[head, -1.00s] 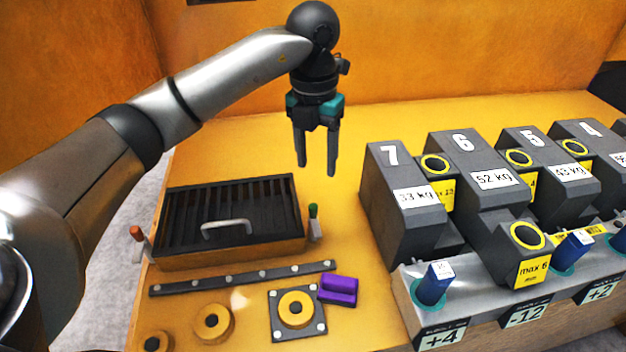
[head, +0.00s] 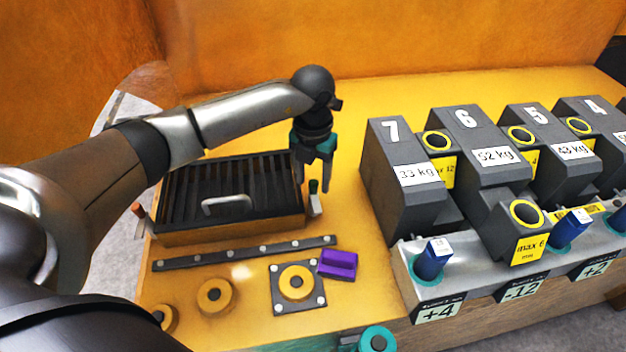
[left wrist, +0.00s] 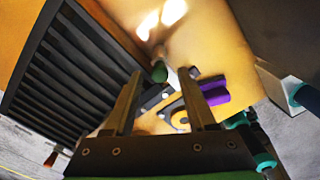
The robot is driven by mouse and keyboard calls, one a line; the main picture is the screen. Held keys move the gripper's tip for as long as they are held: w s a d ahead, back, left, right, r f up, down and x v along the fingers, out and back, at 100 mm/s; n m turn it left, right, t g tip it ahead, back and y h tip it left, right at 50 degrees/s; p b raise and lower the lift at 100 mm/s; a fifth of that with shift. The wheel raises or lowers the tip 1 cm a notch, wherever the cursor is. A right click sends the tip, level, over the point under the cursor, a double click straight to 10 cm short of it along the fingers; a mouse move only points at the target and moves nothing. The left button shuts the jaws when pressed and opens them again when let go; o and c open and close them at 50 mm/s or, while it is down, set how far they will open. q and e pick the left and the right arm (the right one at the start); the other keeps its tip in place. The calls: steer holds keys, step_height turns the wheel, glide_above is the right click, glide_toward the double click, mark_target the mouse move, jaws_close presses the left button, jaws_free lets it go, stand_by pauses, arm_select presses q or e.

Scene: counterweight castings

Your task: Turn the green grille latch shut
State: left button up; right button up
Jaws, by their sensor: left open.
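In the left wrist view the green latch (left wrist: 159,72) shows between the two fingertips (left wrist: 160,76), with gaps on both sides. I cannot tell how far down the fingers reach. A teal and dark part, likely my right gripper (head: 375,339), shows at the bottom edge; its jaws are unclear.
An orange-handled latch (head: 138,209) stands at the grille's left end. In front lie a studded dark bar (head: 245,253), yellow rings (head: 215,294) and a purple block (head: 338,263). Heavy grey castings (head: 398,190) stand to the right. The yellow surface behind the grille is clear.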

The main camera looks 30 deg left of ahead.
arm_select(q)
steer(key=shift+f, duration=0.8)
steer(key=shift+c, duration=0.3)
jaws_close()
